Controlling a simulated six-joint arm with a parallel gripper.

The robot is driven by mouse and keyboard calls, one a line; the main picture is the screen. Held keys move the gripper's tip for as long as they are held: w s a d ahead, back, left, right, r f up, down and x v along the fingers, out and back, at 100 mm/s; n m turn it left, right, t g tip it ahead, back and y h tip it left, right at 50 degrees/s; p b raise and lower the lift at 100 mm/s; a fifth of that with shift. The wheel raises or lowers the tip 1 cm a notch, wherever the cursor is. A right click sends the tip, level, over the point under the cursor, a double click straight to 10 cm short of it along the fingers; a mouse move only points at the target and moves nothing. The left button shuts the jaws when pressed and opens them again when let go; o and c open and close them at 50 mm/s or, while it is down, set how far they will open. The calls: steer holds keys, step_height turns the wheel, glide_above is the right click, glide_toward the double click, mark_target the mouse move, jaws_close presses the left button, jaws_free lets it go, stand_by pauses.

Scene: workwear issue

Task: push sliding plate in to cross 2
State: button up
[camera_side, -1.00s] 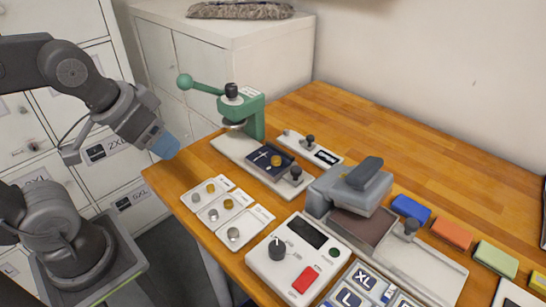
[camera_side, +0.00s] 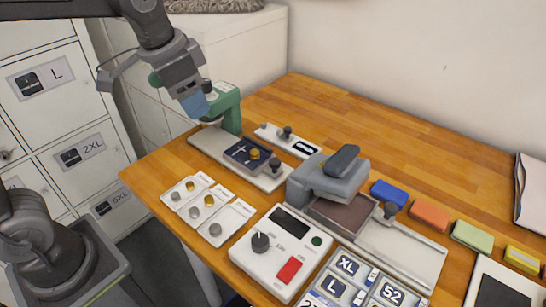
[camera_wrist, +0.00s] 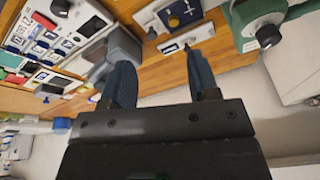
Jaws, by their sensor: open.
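A dark navy plate (camera_side: 236,155) with a white cross mark and a gold button (camera_side: 254,154) lies on the pale base (camera_side: 208,142) of a green press (camera_side: 228,105). A dark knob (camera_side: 273,156) stands at the base's right end. The navy plate also shows at the top of the wrist view (camera_wrist: 172,17), with the green press (camera_wrist: 240,22) right of it. My gripper (camera_side: 195,104) is open and empty, its blue fingers apart in the wrist view (camera_wrist: 160,78). In the side view it is up beside the press head and partly covers it; contact cannot be told.
A white strip with a dark knob (camera_side: 286,133) lies behind the base. White trays of buttons (camera_side: 188,188) are in front. A grey heat press (camera_side: 326,180) and a control box (camera_side: 273,267) stand to the right. Bare wood (camera_side: 345,120) lies behind.

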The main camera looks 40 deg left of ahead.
steer(key=w+d+f+m+g, duration=0.1)
steer(key=w+d+m, duration=0.15)
steer(key=w, duration=0.35)
steer(key=m+g, duration=0.2)
steer(key=m, duration=0.1)
glide_toward(275, 161)
steer(key=shift+n, duration=0.25)
step_height(275, 161, down, 9)
steer(key=shift+w+d+f, duration=0.1)
steer(key=shift+d+f, duration=0.05)
steer(key=shift+f, duration=0.05)
jaws_close()
